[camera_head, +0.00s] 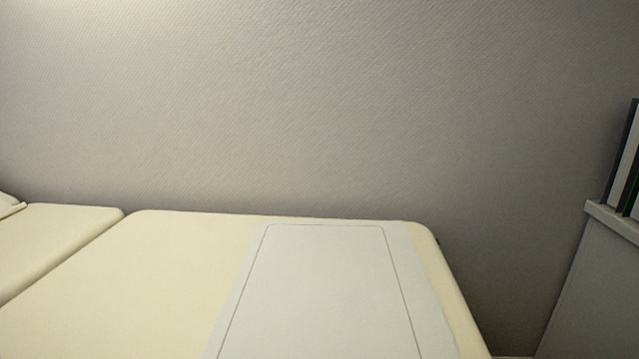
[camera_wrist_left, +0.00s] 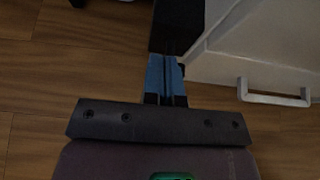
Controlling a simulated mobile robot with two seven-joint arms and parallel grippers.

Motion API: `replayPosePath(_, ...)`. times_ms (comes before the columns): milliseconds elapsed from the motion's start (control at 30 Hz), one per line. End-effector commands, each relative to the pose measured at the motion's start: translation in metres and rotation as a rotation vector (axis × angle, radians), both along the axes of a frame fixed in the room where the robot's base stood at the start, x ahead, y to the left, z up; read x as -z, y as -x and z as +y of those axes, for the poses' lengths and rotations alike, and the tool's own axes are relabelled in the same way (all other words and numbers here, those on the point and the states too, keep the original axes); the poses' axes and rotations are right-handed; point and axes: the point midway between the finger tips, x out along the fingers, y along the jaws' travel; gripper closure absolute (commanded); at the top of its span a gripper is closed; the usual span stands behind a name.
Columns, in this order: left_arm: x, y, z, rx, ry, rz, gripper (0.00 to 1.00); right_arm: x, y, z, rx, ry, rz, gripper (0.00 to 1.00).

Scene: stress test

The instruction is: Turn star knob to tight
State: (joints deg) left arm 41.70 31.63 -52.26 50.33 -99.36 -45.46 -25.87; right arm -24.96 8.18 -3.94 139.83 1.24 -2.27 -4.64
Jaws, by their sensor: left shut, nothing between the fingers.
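No star knob shows in either view. My left gripper (camera_wrist_left: 168,78) is in the left wrist view, with its blue-sided fingers shut together and nothing between them. It is above a wooden floor, beside a white cabinet front. Neither gripper shows in the head view, and my right gripper is in no frame.
The head view shows a cream padded couch (camera_head: 130,280) with a pale sheet (camera_head: 320,290) on it, against a grey wall. Binders (camera_head: 628,165) stand on a ledge at right. The white cabinet has a handle (camera_wrist_left: 273,97). The wooden floor (camera_wrist_left: 60,70) is clear at left.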

Motion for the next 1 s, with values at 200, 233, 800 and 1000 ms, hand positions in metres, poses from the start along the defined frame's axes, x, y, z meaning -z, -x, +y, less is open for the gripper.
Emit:
replayPosePath(200,-0.004,-0.007,-0.005,-0.002,0.003,-0.011,1.00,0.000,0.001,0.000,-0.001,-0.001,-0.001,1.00)
replayPosePath(233,-0.004,-0.007,-0.006,-0.002,0.003,-0.011,1.00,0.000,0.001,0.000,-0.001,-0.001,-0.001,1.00)
replayPosePath(800,-0.007,-0.007,-0.020,-0.002,0.005,-0.014,1.00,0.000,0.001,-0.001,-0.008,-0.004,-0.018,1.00)
replayPosePath(1000,-0.007,-0.007,-0.026,-0.002,0.007,-0.015,1.00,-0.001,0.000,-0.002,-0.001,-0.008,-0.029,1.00)
